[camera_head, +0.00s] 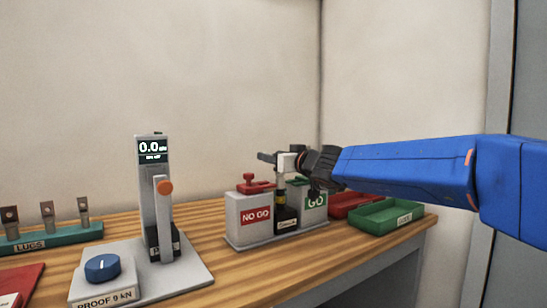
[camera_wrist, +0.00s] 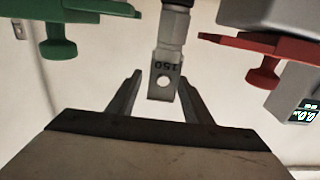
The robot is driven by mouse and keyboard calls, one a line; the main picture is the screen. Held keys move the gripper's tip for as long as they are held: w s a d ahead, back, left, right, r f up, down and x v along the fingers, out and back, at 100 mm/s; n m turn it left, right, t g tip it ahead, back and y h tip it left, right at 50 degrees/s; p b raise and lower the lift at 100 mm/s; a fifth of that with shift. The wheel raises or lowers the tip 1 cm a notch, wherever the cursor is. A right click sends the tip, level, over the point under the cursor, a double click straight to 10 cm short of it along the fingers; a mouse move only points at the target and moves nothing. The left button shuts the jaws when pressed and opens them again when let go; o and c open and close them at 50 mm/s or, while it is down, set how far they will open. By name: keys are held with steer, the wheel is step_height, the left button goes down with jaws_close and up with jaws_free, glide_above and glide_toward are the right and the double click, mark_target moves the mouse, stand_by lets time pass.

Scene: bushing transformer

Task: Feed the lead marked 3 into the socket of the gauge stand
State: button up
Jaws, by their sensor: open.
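The gauge stand (camera_head: 250,236) has a NO GO block (camera_head: 252,215) with a red top on its left and a GO block (camera_head: 314,212) with a green top on its right. An upright dark piece with a small label (camera_head: 286,222) stands between the blocks. In the wrist view a metal lug (camera_wrist: 164,82) marked 150, with a hole, sits between my open fingers. My gripper (camera_head: 272,159) is above the stand, its fingers (camera_wrist: 162,85) apart on both sides of the lug. I cannot see a mark 3 on any lead.
At left stand a press with a 0.0 display (camera_head: 153,150), a lever with an orange knob (camera_head: 165,188) and a blue dial (camera_head: 102,268). A green lug rack (camera_head: 60,238) is at far left. Red (camera_head: 352,203) and green (camera_head: 387,216) trays are at right, near the table edge.

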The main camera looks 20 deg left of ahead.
steer(key=v, duration=1.7)
steer(key=shift+s, duration=0.2)
steer(key=shift+d+r, duration=0.1)
steer(key=shift+d, duration=0.05)
steer(key=s+d+f+m+g+h, duration=0.2)
steer(key=s+d+f+m+h, duration=0.1)
steer(key=s+d+f, duration=0.7)
steer(key=s+d+f+m+g+h, duration=0.2)
steer(key=s+d+f+h, duration=0.4)
steer(key=s+d+f, duration=0.4)
steer(key=s+d+f+m+g+h, duration=0.2)
steer(key=s+d+f+m+h, duration=0.3)
steer(key=s+d+f, duration=0.5)
steer(key=d+f, duration=0.7)
steer(key=d, duration=0.4)
steer(key=shift+d+f+g, duration=0.2)
steer(key=shift+g, duration=0.1)
steer(key=shift+s, duration=0.1)
steer(key=shift+c, duration=0.5)
